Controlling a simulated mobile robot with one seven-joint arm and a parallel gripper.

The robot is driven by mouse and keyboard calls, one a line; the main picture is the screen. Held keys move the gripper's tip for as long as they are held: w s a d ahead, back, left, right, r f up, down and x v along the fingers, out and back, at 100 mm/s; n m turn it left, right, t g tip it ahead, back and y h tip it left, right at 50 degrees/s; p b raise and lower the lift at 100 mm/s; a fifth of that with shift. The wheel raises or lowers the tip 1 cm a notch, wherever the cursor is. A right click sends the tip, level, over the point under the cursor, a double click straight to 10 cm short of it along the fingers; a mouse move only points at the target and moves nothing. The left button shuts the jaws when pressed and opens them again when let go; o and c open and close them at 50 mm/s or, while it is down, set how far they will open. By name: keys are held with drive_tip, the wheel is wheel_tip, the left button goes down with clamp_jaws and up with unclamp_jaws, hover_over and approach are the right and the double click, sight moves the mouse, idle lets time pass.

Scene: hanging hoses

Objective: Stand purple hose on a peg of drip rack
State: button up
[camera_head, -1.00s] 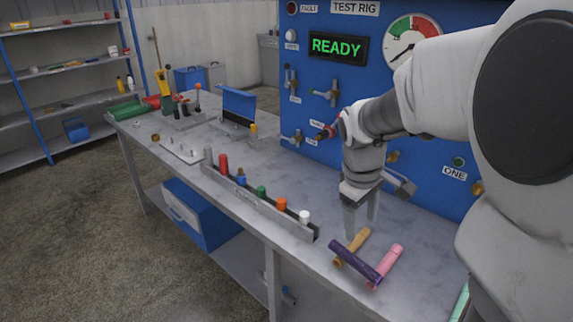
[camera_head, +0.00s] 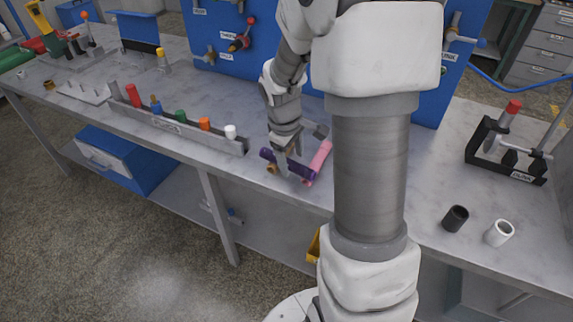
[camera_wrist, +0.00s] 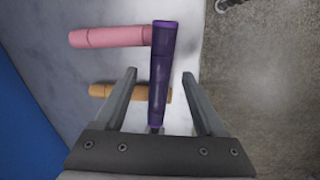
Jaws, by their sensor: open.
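The purple hose (camera_head: 303,171) lies across the pink hose (camera_head: 321,157) and the tan hose (camera_head: 272,169) near the bench's front edge. In the wrist view the purple hose (camera_wrist: 162,62) runs lengthwise between my fingers, with a gap on each side. My gripper (camera_head: 290,166) is open, pointing down over it; its fingers also show in the wrist view (camera_wrist: 158,75). A flat plate with short upright pegs, seemingly the drip rack (camera_head: 84,92), sits toward the bench's left end. Its pegs look empty.
A long metal holder (camera_head: 175,133) with several coloured caps stands between the hoses and the pegged plate. The blue test rig panel (camera_head: 215,55) rises behind. A black tube (camera_head: 455,218) and a white tube (camera_head: 499,232) stand at right.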

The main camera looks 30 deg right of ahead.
drive_tip(key=shift+x, duration=0.85)
drive_tip(key=shift+c, duration=0.4)
clamp_jaws()
